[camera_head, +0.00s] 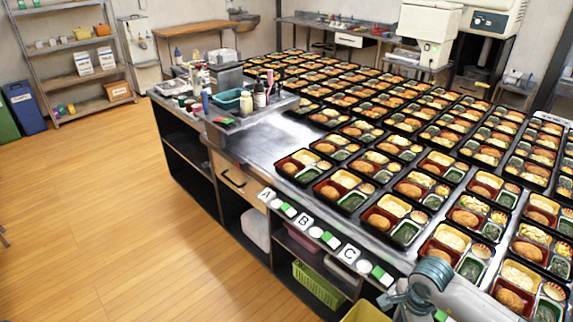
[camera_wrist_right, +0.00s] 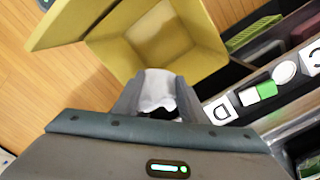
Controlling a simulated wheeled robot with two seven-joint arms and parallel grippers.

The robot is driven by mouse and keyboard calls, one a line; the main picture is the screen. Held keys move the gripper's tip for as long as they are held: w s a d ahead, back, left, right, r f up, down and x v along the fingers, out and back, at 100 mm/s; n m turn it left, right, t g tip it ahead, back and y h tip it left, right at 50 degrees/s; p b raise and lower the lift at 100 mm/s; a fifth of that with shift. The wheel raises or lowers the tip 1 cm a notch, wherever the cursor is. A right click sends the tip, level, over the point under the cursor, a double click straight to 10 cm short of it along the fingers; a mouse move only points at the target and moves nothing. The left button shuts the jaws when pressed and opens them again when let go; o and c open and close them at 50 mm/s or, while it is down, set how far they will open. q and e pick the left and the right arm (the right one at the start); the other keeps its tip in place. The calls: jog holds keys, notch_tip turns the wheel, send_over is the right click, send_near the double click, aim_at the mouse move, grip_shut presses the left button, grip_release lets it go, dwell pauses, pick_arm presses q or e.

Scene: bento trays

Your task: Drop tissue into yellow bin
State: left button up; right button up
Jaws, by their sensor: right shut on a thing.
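A white tissue (camera_wrist_right: 157,86) is pinched between the fingers of my right gripper (camera_wrist_right: 154,98) in the right wrist view. The gripper is shut on it. The yellow bin (camera_wrist_right: 72,22) is open at the top, and its inside faces the camera just beyond the tissue. The tissue overlaps the near edge of the bin in this view; I cannot tell its exact height over the rim. In the head view only a corner of the yellow bin (camera_head: 366,313) shows at the bottom edge, beside my right arm. My left gripper is not in view.
A metal counter (camera_head: 262,150) full of bento trays (camera_head: 350,195) stands beside the bin. Lettered cards and white and green pieces line its front edge. A green basket (camera_head: 318,284) sits on the shelf below. The wooden floor (camera_head: 120,220) at left is clear.

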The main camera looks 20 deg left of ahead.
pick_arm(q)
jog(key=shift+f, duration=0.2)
pick_arm(e)
jog(key=shift+f, duration=0.6)
jog(key=o, duration=1.3)
jog(key=shift+r, duration=0.1)
pick_arm(q)
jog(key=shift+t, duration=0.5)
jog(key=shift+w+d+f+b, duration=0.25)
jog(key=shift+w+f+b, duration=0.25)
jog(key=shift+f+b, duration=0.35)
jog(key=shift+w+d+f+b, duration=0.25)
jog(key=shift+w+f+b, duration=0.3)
jog(key=shift+b, duration=0.35)
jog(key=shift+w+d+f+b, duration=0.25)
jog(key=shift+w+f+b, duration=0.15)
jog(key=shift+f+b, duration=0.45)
pick_arm(e)
jog(key=shift+r, duration=8.6)
